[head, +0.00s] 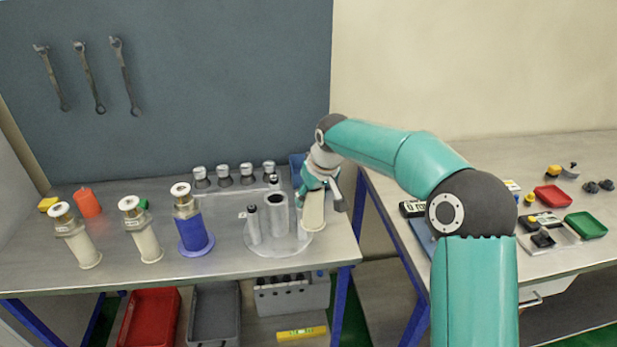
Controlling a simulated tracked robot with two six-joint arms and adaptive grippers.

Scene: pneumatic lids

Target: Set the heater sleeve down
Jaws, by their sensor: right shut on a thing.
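My right gripper (318,184) is at the right end of the left bench. It is shut on a cream sleeve (313,212), which I take to be the heater sleeve. The sleeve is nearly upright, its top hidden by the gripper. Its lower end is at the right edge of a round clear plate (262,247). I cannot tell whether it touches the plate or the bench. On the plate stand a wide grey cylinder (278,216) and thinner dark-topped ones (253,224), left of the gripper. My left gripper is not in view.
On the left bench (220,262) stand two cream cylinders with metal tops (76,236) (141,230) and one in a blue base (190,222). Several small metal-capped pieces (224,176) line the back. A gap separates this bench from the right one, which holds red (552,196) and green trays (586,224).

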